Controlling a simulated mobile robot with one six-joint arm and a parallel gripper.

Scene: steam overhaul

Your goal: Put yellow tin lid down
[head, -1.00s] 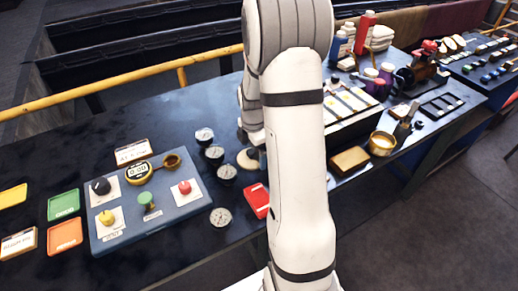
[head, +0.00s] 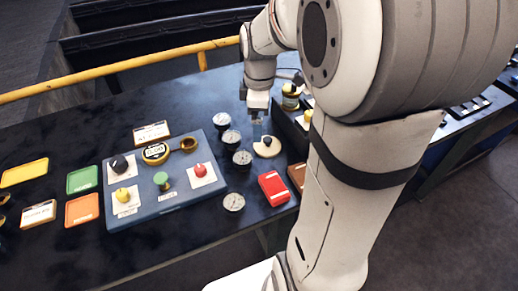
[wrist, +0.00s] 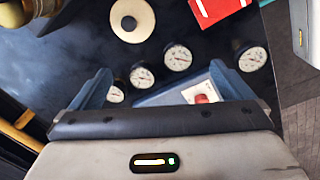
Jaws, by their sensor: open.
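A round cream disc (head: 267,147) with a dark knob lies flat on the dark bench, just right of the gauges. It looks like a lid, but I cannot tell for sure that it is the yellow tin lid. It also shows at the top of the wrist view (wrist: 132,18). My gripper (wrist: 155,88) is open and empty, with both fingers apart. In the head view my gripper (head: 256,112) points down above the bench, just behind the disc and apart from it. A yellow-labelled tin (head: 290,98) stands behind it, to the right; its top looks dark.
Several round gauges (head: 242,157) stand in a row left of the disc. A blue panel (head: 165,190) with coloured knobs lies farther left. A red box (head: 273,188) lies in front of the disc. Coloured trays (head: 82,180) lie at the left. My arm hides the bench's right part.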

